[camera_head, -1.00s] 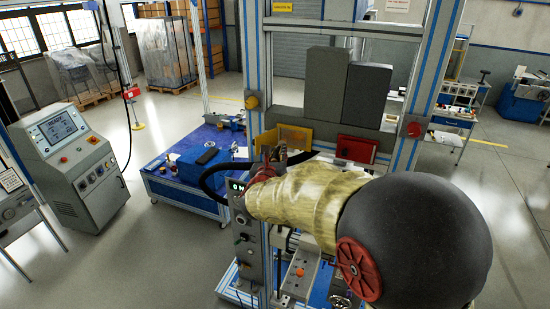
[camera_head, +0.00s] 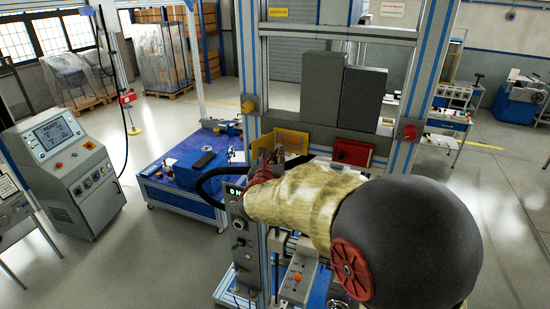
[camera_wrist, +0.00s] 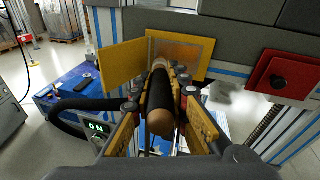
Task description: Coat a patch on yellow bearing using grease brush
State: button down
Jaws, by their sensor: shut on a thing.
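My gripper (camera_wrist: 160,92) is shut on a brush-like tool (camera_wrist: 160,118) with a black handle and a tan, wooden-looking near end. The tool points away toward an open yellow housing (camera_wrist: 186,45), whose yellow door (camera_wrist: 124,66) stands swung out to the left. The housing also shows in the head view (camera_head: 292,140), just beyond my gripper (camera_head: 270,162). The bearing itself cannot be made out inside. The tool's far tip is mostly hidden by the handle and fingers, so I cannot tell whether it touches anything.
A red housing (camera_head: 353,152), closed, sits to the right on the same frame. The frame's upright post (camera_head: 251,60) stands close on the left. A black hose (camera_wrist: 85,104) loops beside my gripper. A blue table (camera_head: 186,178) stands behind left.

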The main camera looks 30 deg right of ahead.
jog(key=shift+w+d+b, duration=0.3)
jog(key=shift+w+d, duration=0.05)
jog(key=shift+d, duration=0.15)
dwell(0.3)
jog(key=s+d+b, duration=0.5)
jog(key=s+b, duration=0.1)
jog(key=shift+s, duration=0.3)
dwell(0.5)
jog(key=shift+w+b, duration=0.1)
jog(key=shift+b, duration=0.2)
